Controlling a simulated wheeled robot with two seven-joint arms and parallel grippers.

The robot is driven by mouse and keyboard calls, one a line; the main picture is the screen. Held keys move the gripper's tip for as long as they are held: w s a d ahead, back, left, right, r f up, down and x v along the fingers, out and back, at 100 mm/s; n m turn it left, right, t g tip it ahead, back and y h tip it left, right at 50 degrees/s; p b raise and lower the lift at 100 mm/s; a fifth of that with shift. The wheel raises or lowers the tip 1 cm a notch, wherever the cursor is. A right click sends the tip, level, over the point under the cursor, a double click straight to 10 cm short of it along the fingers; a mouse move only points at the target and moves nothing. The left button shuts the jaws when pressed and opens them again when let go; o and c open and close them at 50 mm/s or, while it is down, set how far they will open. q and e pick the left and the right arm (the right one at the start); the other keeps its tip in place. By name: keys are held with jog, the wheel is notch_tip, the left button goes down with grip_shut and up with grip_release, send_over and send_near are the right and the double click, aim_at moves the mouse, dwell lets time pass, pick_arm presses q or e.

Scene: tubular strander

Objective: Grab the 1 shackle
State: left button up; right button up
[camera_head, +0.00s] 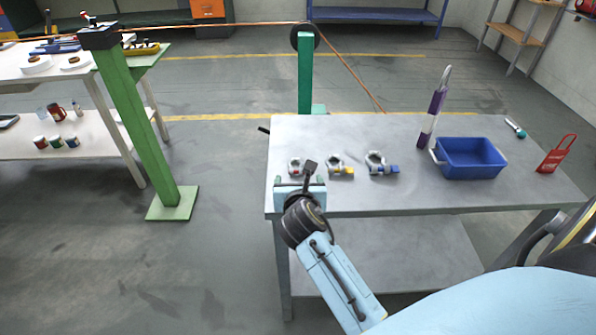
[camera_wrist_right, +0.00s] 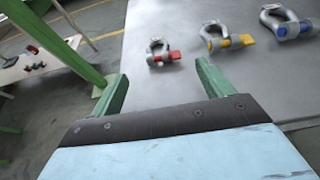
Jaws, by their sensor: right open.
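Three grey shackles lie in a row on the grey table (camera_head: 430,195). The smallest, with a red pin, is at the left (camera_head: 295,166); it also shows in the right wrist view (camera_wrist_right: 158,52). The middle one has a yellow pin (camera_head: 340,169) and shows in the wrist view too (camera_wrist_right: 222,38). The largest has a blue pin (camera_head: 380,166), also in the wrist view (camera_wrist_right: 284,22). My right gripper (camera_head: 301,184) is at the table's left end, just on the near side of the red-pin shackle. In the wrist view its green fingers (camera_wrist_right: 162,76) are apart and empty, with that shackle beyond them.
A blue bin (camera_head: 470,172), a purple-and-white bottle-like item (camera_head: 434,108) and a red stand-like item (camera_head: 556,154) are on the right of the table. A green post (camera_head: 135,120) stands left. Bare tabletop lies in front of the shackles.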

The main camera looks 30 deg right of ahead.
aim_at(299, 168)
jog(key=b+x, duration=0.2)
jog(key=x, duration=0.4)
jog(key=shift+w+d+f, duration=0.2)
jog(key=shift+d+f, duration=0.05)
jog(key=shift+d, duration=0.1)
jog(key=shift+w+d, duration=0.1)
jog(key=shift+w, duration=0.05)
jog(key=c, duration=0.8)
jog(key=shift+c, duration=1.4)
pick_arm(q)
jog(key=shift+s+a+f, duration=0.1)
jog(key=shift+a+f, duration=0.1)
jog(key=shift+f, duration=0.35)
jog(key=shift+a+f, duration=0.2)
jog(key=shift+f, duration=0.3)
pick_arm(e)
jog(key=shift+c, duration=0.4)
